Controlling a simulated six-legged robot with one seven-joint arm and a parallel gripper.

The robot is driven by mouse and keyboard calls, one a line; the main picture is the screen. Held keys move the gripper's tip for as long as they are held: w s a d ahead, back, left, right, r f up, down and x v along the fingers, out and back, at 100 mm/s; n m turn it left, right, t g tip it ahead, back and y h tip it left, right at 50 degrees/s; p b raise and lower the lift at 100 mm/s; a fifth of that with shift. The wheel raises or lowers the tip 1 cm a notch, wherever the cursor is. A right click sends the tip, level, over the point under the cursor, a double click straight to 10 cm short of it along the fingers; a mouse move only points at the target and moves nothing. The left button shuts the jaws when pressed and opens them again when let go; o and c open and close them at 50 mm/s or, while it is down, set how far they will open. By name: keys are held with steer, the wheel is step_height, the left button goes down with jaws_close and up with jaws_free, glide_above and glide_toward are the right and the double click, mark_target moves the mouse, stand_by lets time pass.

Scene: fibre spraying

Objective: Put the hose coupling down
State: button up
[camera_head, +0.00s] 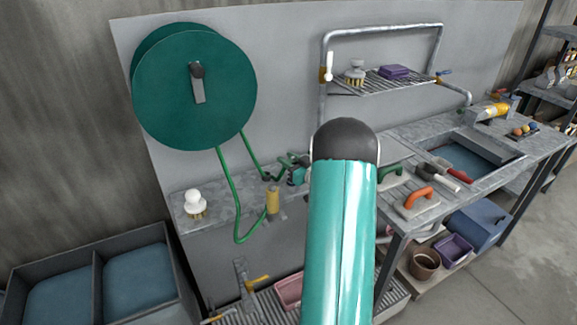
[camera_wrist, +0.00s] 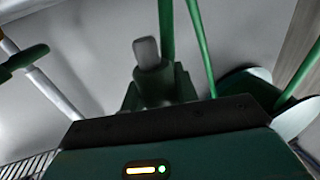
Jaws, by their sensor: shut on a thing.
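My gripper (camera_head: 284,173) is small in the head view, above the grey shelf, partly hidden behind my teal arm. In the wrist view its green fingers (camera_wrist: 158,92) are shut on a grey, round-ended piece, which I take to be the hose coupling (camera_wrist: 148,65). In the head view the coupling is too small to make out clearly. Green hose (camera_head: 229,183) hangs from the large green reel (camera_head: 165,95) and loops down to a yellow cylinder (camera_head: 272,200) at the shelf's front, just below my gripper. I cannot tell whether the coupling touches anything below.
A white-topped brush (camera_head: 195,203) stands on the left of the grey shelf (camera_head: 220,192). A bench with a sink (camera_head: 465,160) and orange- and green-handled tools is at right. A wire rack (camera_head: 375,84) hangs above. A two-part basin (camera_head: 95,280) is at lower left.

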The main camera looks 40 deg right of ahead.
steer(key=r, duration=0.1)
steer(key=s+a+r, duration=0.1)
steer(key=s+r, duration=0.1)
steer(key=shift+a+r, duration=0.15)
steer(key=shift+a, duration=0.15)
steer(key=s+a+r, duration=0.4)
steer(key=s+a, duration=0.2)
steer(key=s, duration=0.1)
steer(key=shift+r, duration=0.15)
